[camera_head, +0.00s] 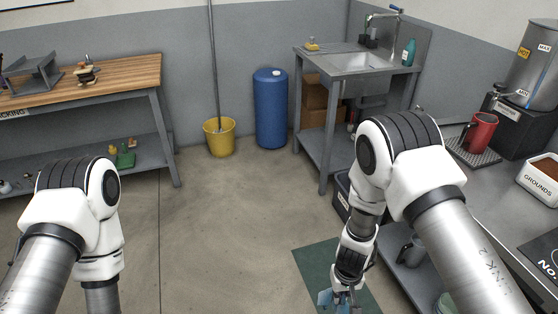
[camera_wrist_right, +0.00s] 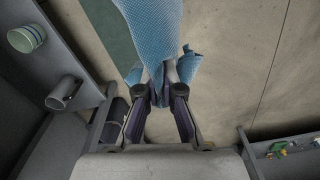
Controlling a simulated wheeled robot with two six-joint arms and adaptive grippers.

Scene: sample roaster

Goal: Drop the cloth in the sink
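A blue cloth (camera_wrist_right: 152,28) hangs between the fingertips of my right gripper (camera_wrist_right: 161,88), which is shut on it in the right wrist view. In the head view the right gripper (camera_head: 343,290) is low at the bottom, above a green mat, with a bit of the blue cloth (camera_head: 326,299) showing. The metal sink (camera_head: 357,62) stands against the back wall at the upper right, well away from the cloth. My left arm comes in at the lower left; its gripper is out of the picture.
A green mat (camera_head: 313,262) lies on the floor. A blue barrel (camera_head: 270,108) and yellow bucket (camera_head: 219,136) stand left of the sink. A grey counter (camera_head: 487,205) with a red mug (camera_head: 480,132) runs along the right. The middle floor is clear.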

